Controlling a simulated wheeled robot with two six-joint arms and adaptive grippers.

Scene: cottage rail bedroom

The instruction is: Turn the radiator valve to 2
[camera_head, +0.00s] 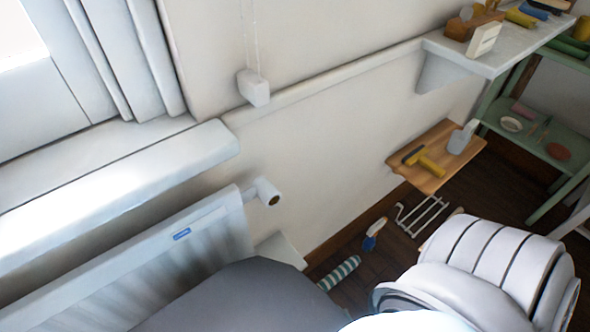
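The white radiator (130,275) stands against the wall at the lower left, below the window sill. Its valve (265,191) is a short white cylinder at the top right end of the radiator, sticking out to the right with a small dark spot on its end. No numbers can be read on the valve, so its setting cannot be told. Neither of my grippers shows in this view, and nothing is seen touching the valve.
The window sill (110,172) juts out above the radiator. A wooden board (437,178) with a yellow-handled tool is right of centre. A white shelf (497,55) and green rack (530,140) stand at the right. A striped roll (340,273) and rack lie on the dark floor.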

